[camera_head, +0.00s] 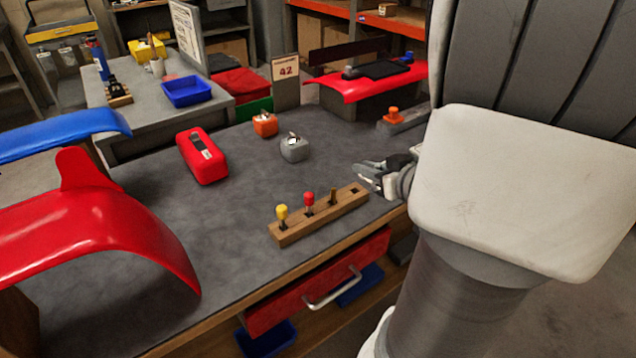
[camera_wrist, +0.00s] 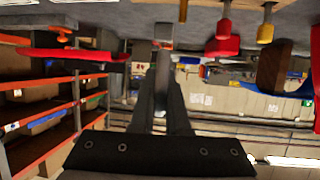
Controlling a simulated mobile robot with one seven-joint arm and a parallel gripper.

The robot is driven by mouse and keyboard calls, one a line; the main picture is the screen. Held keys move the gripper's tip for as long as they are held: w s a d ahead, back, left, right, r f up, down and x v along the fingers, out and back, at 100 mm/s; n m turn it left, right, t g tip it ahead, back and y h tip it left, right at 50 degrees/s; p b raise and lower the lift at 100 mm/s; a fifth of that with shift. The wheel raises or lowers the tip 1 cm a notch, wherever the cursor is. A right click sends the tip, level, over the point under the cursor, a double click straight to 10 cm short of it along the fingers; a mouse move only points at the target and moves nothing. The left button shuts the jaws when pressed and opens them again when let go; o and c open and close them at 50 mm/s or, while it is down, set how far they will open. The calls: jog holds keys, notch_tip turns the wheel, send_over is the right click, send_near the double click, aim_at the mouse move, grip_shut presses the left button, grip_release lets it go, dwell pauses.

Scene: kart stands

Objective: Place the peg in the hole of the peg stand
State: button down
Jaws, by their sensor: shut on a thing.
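The peg stand (camera_head: 300,229) is a long wooden block near the table's front edge. A yellow-headed peg (camera_head: 282,213), a red-headed peg (camera_head: 309,200) and a dark brown peg (camera_head: 333,196) stand in it. An empty hole shows at its right end. My gripper (camera_head: 368,180) is just right of and above that end, pointing left. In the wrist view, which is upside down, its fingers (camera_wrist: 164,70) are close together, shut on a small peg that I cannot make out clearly. The red peg (camera_wrist: 223,30) and yellow peg (camera_wrist: 265,30) show at the upper right.
A red box (camera_head: 202,157) lies to the left, with a red fender (camera_head: 90,225) at the front left. Grey tabletop (camera_head: 225,215) is clear between them. A red drawer (camera_head: 315,285) is below.

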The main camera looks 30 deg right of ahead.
jog(key=w+d+f+b, duration=0.1)
jog(key=w+f+b, duration=0.1)
jog(key=w, duration=0.1)
jog(key=w+d+f+b, duration=0.1)
jog(key=w+f+b, duration=0.1)
jog(key=w+f, duration=0.1)
jog(key=w+d+f+b, duration=0.1)
jog(key=w+d+f, duration=0.1)
jog(key=w, duration=0.2)
jog(key=shift+w+d+f+b, duration=0.1)
jog(key=shift+w+f+b, duration=0.15)
jog(key=shift+b, duration=0.15)
jog(key=shift+f+b, duration=1.25)
jog(key=shift+f, duration=0.7)
jog(key=shift+f, duration=0.15)
jog(key=c, duration=0.9)
grip_release()
